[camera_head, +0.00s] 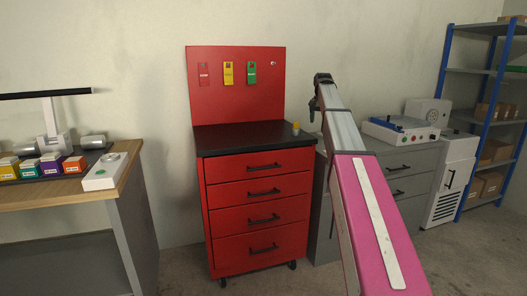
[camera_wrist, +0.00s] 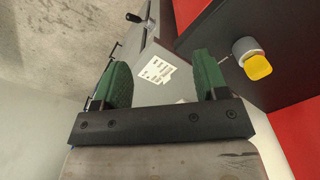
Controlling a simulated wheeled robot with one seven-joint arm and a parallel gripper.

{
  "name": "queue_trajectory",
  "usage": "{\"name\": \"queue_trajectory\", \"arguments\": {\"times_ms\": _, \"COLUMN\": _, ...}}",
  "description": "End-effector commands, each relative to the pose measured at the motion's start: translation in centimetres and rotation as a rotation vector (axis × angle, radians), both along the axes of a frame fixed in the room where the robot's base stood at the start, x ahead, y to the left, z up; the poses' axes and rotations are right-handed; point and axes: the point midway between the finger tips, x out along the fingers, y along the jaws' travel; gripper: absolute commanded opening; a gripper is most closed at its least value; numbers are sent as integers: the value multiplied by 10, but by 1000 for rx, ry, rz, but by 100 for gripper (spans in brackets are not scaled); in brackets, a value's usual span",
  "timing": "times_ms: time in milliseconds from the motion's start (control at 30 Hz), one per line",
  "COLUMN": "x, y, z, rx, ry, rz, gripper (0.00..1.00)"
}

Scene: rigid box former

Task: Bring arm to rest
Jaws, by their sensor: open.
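My arm reaches up from the lower right in the head view, with a pink link and a grey link. My gripper (camera_head: 313,106) is at its far end, above and just right of the red tool cabinet (camera_head: 258,195). In the wrist view my gripper (camera_wrist: 160,78) shows two green fingers standing wide apart. Nothing is held between them. A small grey knob with a yellow top (camera_wrist: 257,66) lies to the right of the fingers, apart from them, on the cabinet's black top (camera_wrist: 235,30). It also shows in the head view (camera_head: 296,128).
A wooden-topped bench (camera_head: 60,192) with coloured boxes (camera_head: 51,166) and a white button box (camera_head: 104,171) stands left. A grey drawer unit (camera_head: 408,172) with a white device (camera_head: 400,130) is behind my arm. Blue shelving (camera_head: 481,110) stands far right. Floor shows between bench and cabinet.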

Motion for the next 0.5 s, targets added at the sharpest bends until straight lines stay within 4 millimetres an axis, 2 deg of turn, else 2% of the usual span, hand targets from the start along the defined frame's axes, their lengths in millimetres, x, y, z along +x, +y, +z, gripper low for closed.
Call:
{"name": "queue_trajectory", "arguments": {"times_ms": 267, "x": -20, "y": 7, "z": -52, "rx": 0, "ry": 3, "rz": 32, "gripper": 67}}
{"name": "queue_trajectory", "arguments": {"times_ms": 367, "x": -30, "y": 10, "z": -77, "rx": 0, "ry": 2, "rz": 47, "gripper": 67}}
{"name": "queue_trajectory", "arguments": {"times_ms": 500, "x": -51, "y": 17, "z": -122, "rx": 1, "ry": 4, "rz": 79, "gripper": 67}}
